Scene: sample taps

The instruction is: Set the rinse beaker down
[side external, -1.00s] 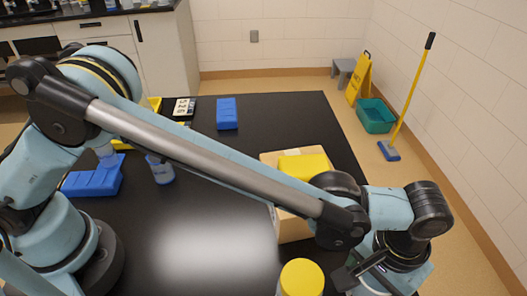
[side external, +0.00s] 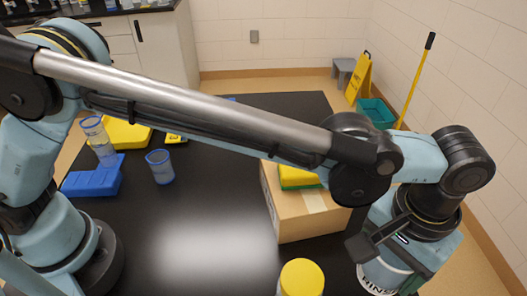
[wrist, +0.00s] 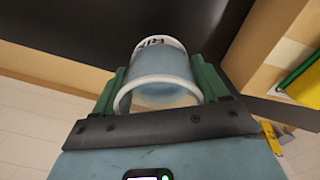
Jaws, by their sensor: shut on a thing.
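The rinse beaker (side external: 374,279) is a pale cup with a white band and dark lettering, partly cut off by the bottom edge of the side view. My gripper (side external: 392,252) is shut on it near the lower right. In the wrist view the beaker (wrist: 160,72) sits between the two green fingers of my gripper (wrist: 160,88), with its pale rim toward the camera and lettering at the far end. Its underside is hidden, so I cannot tell whether it touches anything.
A cardboard box (side external: 305,215) with a yellow-and-green item (side external: 298,178) on top stands just left of my gripper. A yellow-lidded container (side external: 301,277) is in front. A clear beaker (side external: 160,166) and blue rack (side external: 92,181) stand left. The black table's (side external: 205,235) middle is clear.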

